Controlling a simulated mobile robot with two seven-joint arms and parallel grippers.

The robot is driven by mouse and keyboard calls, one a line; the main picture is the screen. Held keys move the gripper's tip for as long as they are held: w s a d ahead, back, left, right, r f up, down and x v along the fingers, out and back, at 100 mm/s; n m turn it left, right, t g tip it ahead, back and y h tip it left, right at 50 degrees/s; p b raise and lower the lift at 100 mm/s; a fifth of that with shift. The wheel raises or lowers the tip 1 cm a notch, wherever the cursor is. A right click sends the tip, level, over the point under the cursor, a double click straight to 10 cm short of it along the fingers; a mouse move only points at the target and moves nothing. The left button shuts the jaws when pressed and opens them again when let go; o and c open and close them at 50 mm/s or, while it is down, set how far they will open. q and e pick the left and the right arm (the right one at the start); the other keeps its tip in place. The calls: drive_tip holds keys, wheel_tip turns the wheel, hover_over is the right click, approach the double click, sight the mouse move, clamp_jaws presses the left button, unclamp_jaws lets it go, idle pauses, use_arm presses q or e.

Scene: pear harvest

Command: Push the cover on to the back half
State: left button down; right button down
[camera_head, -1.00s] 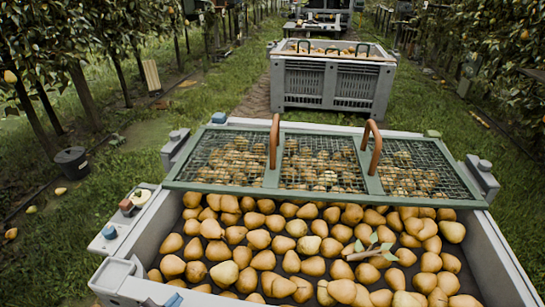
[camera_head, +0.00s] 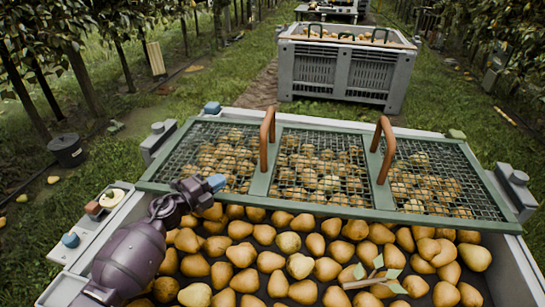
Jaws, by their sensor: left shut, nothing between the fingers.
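The cover is a green-framed wire mesh lid (camera_head: 330,212) with two brown upright handles. It lies over the back part of a grey bin (camera_head: 509,262) full of pears. Pears show through the mesh, and the front part of the bin is uncovered. My left gripper (camera_head: 216,183) is shut and empty. It is over the left part of the bin, by the cover's front edge, left of the left handle (camera_head: 266,138). I cannot tell whether it touches the cover. The right handle (camera_head: 383,148) is clear. My right gripper is not in view.
Several pears (camera_head: 300,266) fill the open front, with a leafy twig (camera_head: 372,277) on top. A side ledge (camera_head: 92,228) at left carries small items. Another grey bin (camera_head: 345,70) stands farther back on the grass lane. A dark bucket (camera_head: 67,150) is at left.

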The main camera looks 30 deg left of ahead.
sight(261, 156)
use_arm(q)
drive_tip(key=shift+w+d+f, duration=0.1)
drive_tip(key=shift+w+f, duration=0.1)
drive_tip(key=shift+w, duration=0.3)
drive_tip(key=shift+w+d+r, duration=0.1)
drive_tip(key=shift+w+r, duration=0.05)
drive_tip(key=shift+w, duration=0.2)
drive_tip(key=b+x, duration=0.2)
drive_tip(key=x, duration=0.8)
drive_tip(key=shift+w+d+b, duration=0.15)
drive_tip(key=shift+w+b, duration=0.15)
drive_tip(key=shift+w+d, duration=0.15)
drive_tip(key=shift+w, duration=0.45)
drive_tip(key=shift+w+d, duration=0.1)
drive_tip(key=shift+w, duration=0.15)
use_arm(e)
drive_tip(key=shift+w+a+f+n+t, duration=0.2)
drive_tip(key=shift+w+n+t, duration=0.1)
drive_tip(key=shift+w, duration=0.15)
